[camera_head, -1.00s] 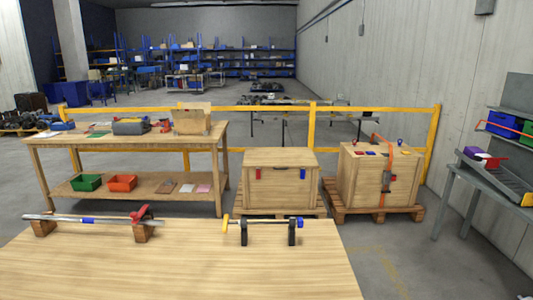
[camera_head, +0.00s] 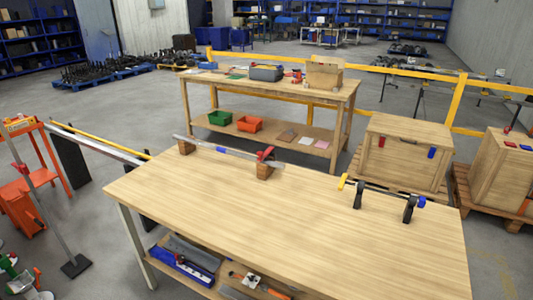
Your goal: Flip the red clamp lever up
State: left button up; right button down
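A long grey metal bar clamp (camera_head: 240,153) lies across two wooden blocks near the back edge of the near wooden table. Its red clamp lever (camera_head: 266,154) is at the bar's right end, above the right wooden block (camera_head: 265,171). The lever is small here, and I cannot tell its exact angle. The left wooden block (camera_head: 186,147) supports the other end. Neither of my grippers is in view.
The front of the tabletop is clear. A workbench (camera_head: 330,87) and a wooden crate (camera_head: 404,155) stand behind. An orange stand (camera_head: 40,160) is at left.

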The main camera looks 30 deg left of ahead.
aim_at(266, 152)
jog(key=i+j, duration=0.15)
jog(key=j, duration=0.25)
jog(key=i+j, duration=0.1)
jog(key=j, duration=0.25)
jog(key=i+j, duration=0.15)
jog(key=j, duration=0.25)
jog(key=i+j, duration=0.1)
jog(key=j, duration=0.3)
jog(key=u, duration=0.05)
